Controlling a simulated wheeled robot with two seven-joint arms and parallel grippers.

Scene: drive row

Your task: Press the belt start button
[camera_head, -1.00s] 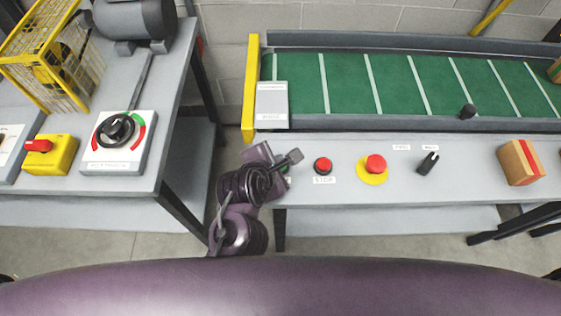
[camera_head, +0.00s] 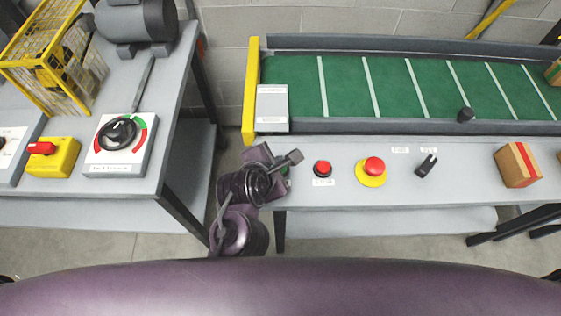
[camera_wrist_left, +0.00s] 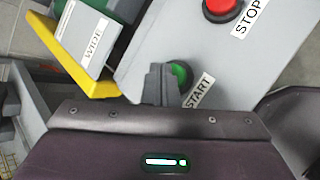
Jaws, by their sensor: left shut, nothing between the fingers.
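The green start button (camera_wrist_left: 180,73) shows in the left wrist view beside its START label (camera_wrist_left: 198,91). My left gripper (camera_wrist_left: 157,84) is shut and empty, with its fingers right at the button and covering part of it. I cannot tell whether they touch it. In the head view my left gripper (camera_head: 292,158) is over the left end of the control panel (camera_head: 340,190), hiding nearly all of the button. My right gripper is not in view.
The red stop button (camera_head: 322,168), a red mushroom button on yellow (camera_head: 373,170), a black selector (camera_head: 427,165) and a cardboard box (camera_head: 517,165) sit along the panel. The green belt (camera_head: 395,85) runs behind. A bench with a dial (camera_head: 118,132) stands left, across a gap.

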